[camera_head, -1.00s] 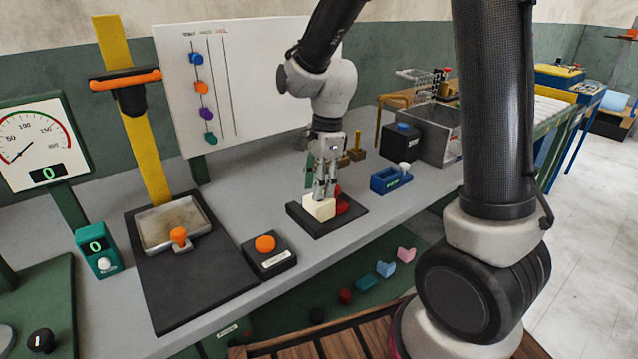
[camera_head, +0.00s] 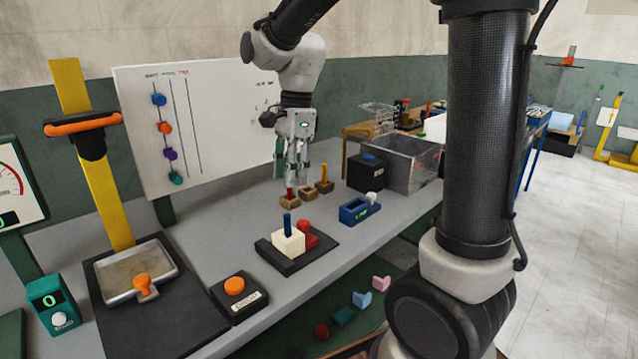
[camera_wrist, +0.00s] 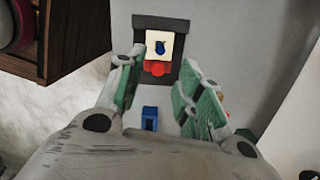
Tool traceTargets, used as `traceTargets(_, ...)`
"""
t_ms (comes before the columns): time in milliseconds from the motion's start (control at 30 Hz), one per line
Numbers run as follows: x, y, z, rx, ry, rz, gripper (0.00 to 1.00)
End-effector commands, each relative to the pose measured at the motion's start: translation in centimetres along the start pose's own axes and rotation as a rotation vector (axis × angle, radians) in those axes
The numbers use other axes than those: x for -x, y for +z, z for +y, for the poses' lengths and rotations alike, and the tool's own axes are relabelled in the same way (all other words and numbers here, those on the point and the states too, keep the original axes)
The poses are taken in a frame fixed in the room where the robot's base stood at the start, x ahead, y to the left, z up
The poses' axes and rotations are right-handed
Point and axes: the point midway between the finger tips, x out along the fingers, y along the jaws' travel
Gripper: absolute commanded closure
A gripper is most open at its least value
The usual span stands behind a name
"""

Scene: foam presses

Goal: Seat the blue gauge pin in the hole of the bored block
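The cream bored block (camera_head: 288,244) sits on a black base plate (camera_head: 323,252) against a red part (camera_head: 308,236). The blue gauge pin (camera_head: 287,222) stands upright in the block, its upper part showing above the top. In the wrist view the pin (camera_wrist: 160,47) is a small blue spot on the cream block (camera_wrist: 152,37). My gripper (camera_head: 296,182) is raised behind the block, apart from it, near the wooden pin stands in the head view. The pin's lower end is hidden in the block.
Small wooden stands (camera_head: 308,194) are behind the block; one holds a red pin (camera_head: 289,194), another a yellow pin (camera_head: 324,173). A blue device (camera_head: 358,210) is to the right, and an orange-button box (camera_head: 237,295) is at front left.

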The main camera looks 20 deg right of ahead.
Motion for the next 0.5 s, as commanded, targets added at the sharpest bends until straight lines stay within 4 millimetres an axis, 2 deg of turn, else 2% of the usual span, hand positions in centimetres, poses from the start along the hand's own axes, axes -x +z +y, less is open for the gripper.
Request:
traceTargets(67, 0.3, -0.2, 0.2, 0.013, -0.005, 0.001, 0.64)
traceTargets(167, 1.4, -1.3, 1.6, 0.111, -0.035, 0.009, 0.64)
traceTargets(267, 3.4, -3.3, 4.8, 0.327, -0.095, 0.037, 0.64)
traceTargets(333, 4.6, -5.1, 7.7, 0.526, -0.139, 0.079, 0.64)
traceTargets(500, 5.8, -8.4, 14.8, 1.006, -0.202, 0.225, 0.64)
